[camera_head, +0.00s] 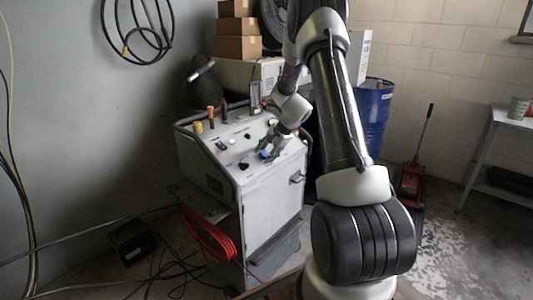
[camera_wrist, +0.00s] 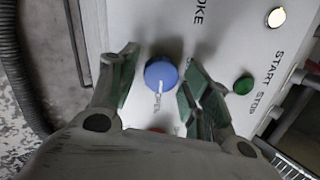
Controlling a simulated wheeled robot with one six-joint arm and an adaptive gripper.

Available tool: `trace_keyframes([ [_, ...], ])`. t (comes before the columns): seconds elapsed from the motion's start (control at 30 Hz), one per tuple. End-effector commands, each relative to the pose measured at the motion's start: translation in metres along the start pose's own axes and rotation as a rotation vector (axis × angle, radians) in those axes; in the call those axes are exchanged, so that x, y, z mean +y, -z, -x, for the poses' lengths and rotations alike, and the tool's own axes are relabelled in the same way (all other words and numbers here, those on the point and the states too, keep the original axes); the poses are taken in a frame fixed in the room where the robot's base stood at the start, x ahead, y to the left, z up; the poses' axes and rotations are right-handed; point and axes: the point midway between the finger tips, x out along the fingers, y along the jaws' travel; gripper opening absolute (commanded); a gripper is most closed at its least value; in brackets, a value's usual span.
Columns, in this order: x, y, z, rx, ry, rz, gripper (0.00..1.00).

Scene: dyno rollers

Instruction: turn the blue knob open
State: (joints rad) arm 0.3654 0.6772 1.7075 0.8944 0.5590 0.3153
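The blue knob (camera_wrist: 161,73) is round with a white pointer line and sits on a pale panel. The word OPEN is printed beside it, near the end of its line. My gripper (camera_wrist: 158,90) is open, with one green-padded finger on each side of the knob and a visible gap to both. In the head view my gripper (camera_head: 278,142) is over the top panel of the grey control cabinet (camera_head: 270,190), and the blue knob (camera_head: 265,154) shows just below it. A red part lies low between the fingers, mostly hidden.
A green button (camera_wrist: 244,84) marked START STOP and a white round lamp (camera_wrist: 277,17) are right of the knob. A black knob (camera_head: 243,166) and several other controls share the panel. A blue drum (camera_head: 376,112) stands behind my arm. Red hose (camera_head: 207,236) hangs on the cabinet.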

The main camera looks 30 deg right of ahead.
Motion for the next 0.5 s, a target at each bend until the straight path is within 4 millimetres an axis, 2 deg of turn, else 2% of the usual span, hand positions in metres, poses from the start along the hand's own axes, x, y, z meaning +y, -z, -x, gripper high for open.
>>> trace_keyframes([
  [0.33,0.000,0.000,0.003,0.000,0.000,0.001,0.54],
  [0.5,-0.001,0.001,0.027,0.001,0.003,0.002,0.54],
])
